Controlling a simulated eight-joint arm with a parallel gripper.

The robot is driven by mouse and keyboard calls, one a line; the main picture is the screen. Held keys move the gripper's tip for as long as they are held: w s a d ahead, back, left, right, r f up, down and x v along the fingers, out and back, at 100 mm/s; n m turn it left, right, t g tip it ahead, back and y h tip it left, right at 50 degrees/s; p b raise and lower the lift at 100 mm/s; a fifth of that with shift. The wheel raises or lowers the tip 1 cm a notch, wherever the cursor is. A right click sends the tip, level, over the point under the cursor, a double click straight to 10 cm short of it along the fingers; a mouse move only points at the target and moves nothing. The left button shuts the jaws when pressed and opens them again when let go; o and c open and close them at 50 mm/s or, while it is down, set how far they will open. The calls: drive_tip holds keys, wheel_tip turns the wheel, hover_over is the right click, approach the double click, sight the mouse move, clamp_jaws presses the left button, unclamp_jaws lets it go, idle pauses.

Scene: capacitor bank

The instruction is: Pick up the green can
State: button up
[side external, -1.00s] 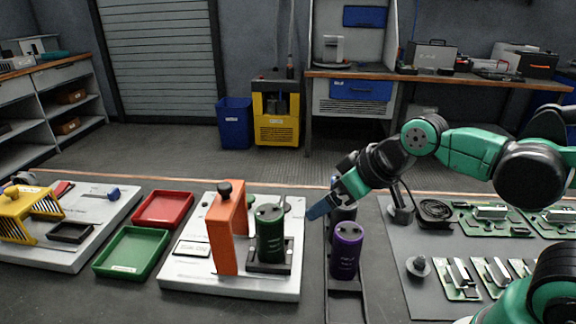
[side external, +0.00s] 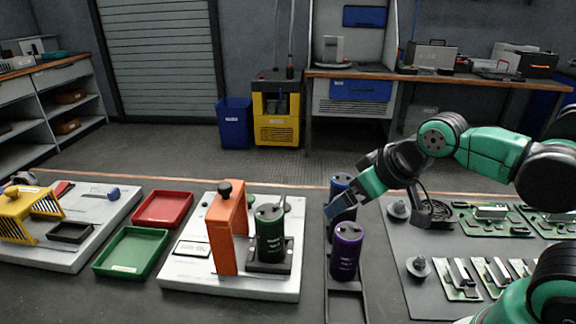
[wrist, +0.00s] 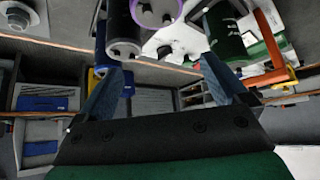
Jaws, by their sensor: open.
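The green can (side external: 270,233) stands upright in a dark holder on the white fixture plate, just right of an orange upright bracket, in the side view. In the wrist view the green can (wrist: 228,32) shows at the top, right of centre, beyond the right finger. My gripper (side external: 334,211) is to the right of the green can, apart from it, by the blue and purple cans. In the wrist view my gripper (wrist: 155,80) has its two fingers spread wide. No can is clearly held between them.
A purple can (side external: 346,251) and a blue can (side external: 342,190) stand in a black rack (side external: 345,302) near my gripper. The orange bracket (side external: 226,232) blocks the green can's left side. Green (side external: 131,252) and red (side external: 163,208) trays lie left. Circuit boards (side external: 492,272) lie right.

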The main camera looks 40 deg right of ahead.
sight(270, 212)
drive_tip(key=shift+o, duration=0.4)
drive_tip(key=shift+w+a+r, duration=0.1)
drive_tip(key=shift+w+a, duration=0.05)
drive_tip(key=shift+w, duration=0.05)
drive_tip(key=w+a+n+g+y, duration=0.1)
drive_tip(key=w+a+n, duration=0.1)
drive_tip(key=n, duration=0.1)
drive_tip(key=w+a+n+g+y, duration=0.1)
drive_tip(key=w+a+n, duration=0.1)
drive_tip(key=n, duration=0.1)
drive_tip(key=w+a+n+g+y, duration=0.1)
drive_tip(key=w+a+n, duration=0.1)
drive_tip(key=a+n, duration=0.1)
drive_tip(key=shift+w+a+g, duration=0.1)
drive_tip(key=shift+w+g, duration=0.2)
drive_tip(key=shift+g, duration=0.1)
drive_tip(key=shift+w+a+f+n+g, duration=0.35)
drive_tip(key=shift+a+n, duration=0.1)
drive_tip(key=shift+n, duration=0.15)
drive_tip(key=shift+y, duration=0.3)
drive_tip(key=shift+x, duration=2.7)
clamp_jaws()
